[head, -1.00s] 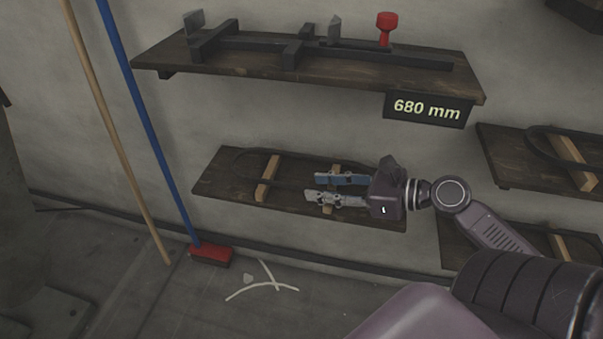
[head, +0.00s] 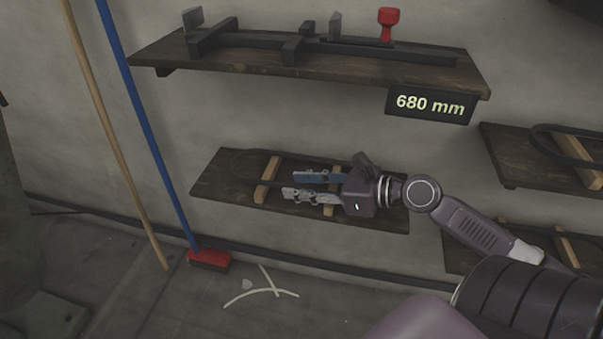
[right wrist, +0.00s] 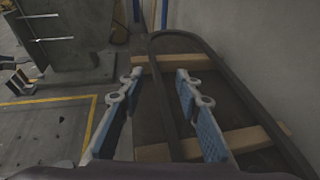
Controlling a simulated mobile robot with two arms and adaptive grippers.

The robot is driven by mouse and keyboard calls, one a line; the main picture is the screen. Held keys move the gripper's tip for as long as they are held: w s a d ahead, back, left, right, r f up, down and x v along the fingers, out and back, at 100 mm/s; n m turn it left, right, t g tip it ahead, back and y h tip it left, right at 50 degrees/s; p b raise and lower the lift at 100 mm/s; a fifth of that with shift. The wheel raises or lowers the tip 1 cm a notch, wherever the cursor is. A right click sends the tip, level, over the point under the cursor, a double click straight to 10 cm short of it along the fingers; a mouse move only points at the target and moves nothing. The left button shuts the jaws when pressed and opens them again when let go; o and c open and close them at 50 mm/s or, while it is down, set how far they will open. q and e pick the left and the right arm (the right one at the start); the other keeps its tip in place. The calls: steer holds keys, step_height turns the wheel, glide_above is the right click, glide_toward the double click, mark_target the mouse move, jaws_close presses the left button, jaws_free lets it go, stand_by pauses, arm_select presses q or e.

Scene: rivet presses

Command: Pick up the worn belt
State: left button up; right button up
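A dark belt loop lies across two wooden blocks on the lower shelf (head: 228,188); it shows clearly in the right wrist view (right wrist: 250,100). Whether it is worn cannot be told. My right gripper (head: 291,186) is over this shelf, its fingers pointing left along it. In the right wrist view, the right gripper (right wrist: 158,76) is open, with one side of the belt running between its spread fingers. I cannot tell whether they touch it. The gripper hides part of the belt in the head view. My left gripper is not in view.
An upper shelf (head: 400,68) holds a dark gauge-like fixture with a red knob (head: 388,20), above a "680 mm" sign (head: 430,104). Another belt (head: 550,140) lies on a shelf at right. A blue-handled broom (head: 150,130) and a wooden pole (head: 105,140) stand left.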

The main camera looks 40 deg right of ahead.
steer(key=shift+c, duration=0.4)
jaws_close()
